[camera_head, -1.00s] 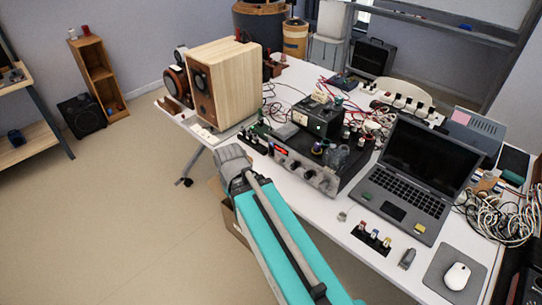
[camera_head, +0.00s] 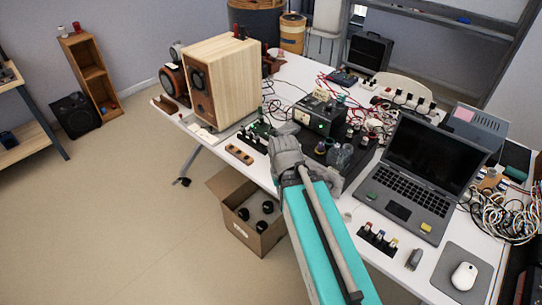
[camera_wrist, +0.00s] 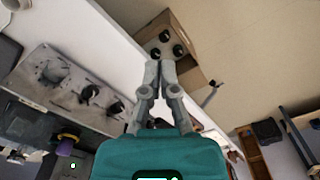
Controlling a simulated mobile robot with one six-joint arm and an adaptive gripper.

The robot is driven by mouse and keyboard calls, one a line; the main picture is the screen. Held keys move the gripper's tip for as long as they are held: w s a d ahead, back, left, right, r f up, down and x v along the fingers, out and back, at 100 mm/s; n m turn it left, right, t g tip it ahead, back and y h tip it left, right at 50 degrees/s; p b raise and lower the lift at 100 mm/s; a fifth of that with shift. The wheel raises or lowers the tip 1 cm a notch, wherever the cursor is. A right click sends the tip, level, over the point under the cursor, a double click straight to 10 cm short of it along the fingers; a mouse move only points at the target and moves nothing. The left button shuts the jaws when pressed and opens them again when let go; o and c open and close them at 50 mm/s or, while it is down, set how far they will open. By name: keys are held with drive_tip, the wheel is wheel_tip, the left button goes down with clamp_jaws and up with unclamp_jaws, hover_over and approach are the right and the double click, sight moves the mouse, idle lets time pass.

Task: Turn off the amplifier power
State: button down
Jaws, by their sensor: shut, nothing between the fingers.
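The amplifier (camera_wrist: 74,82) shows at the left of the wrist view, its silver front panel carrying several dark knobs. In the head view my arm hides most of this panel. I cannot tell which control is the power switch. My gripper (camera_wrist: 161,66) is shut and empty in the wrist view, its fingertips together, to the right of the panel in the picture. A gap shows between the fingers and the knobs, so they look apart. In the head view my wrist (camera_head: 287,152) covers the fingertips.
An open cardboard box (camera_head: 244,228) with dark round parts stands on the floor beside the white table. A wooden speaker (camera_head: 226,85) stands left of the amplifier. A black box (camera_head: 319,117) is behind my wrist. A laptop (camera_head: 411,190) and mouse (camera_head: 464,275) are at the right.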

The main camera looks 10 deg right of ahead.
drive_tip(key=shift+d, duration=0.35)
drive_tip(key=w+f+n+t+h+b, duration=0.3)
drive_tip(key=w+f+h+b, duration=0.65)
drive_tip(key=b, duration=0.45)
drive_tip(key=w+a+n+t+h+b, duration=0.4)
drive_tip(key=w+a+t+b, duration=0.2)
drive_tip(key=w+a+b, duration=0.4)
drive_tip(key=shift+w+f+b, duration=0.2)
drive_tip(key=shift+w+b, duration=0.6)
drive_tip(key=shift+b, duration=0.15)
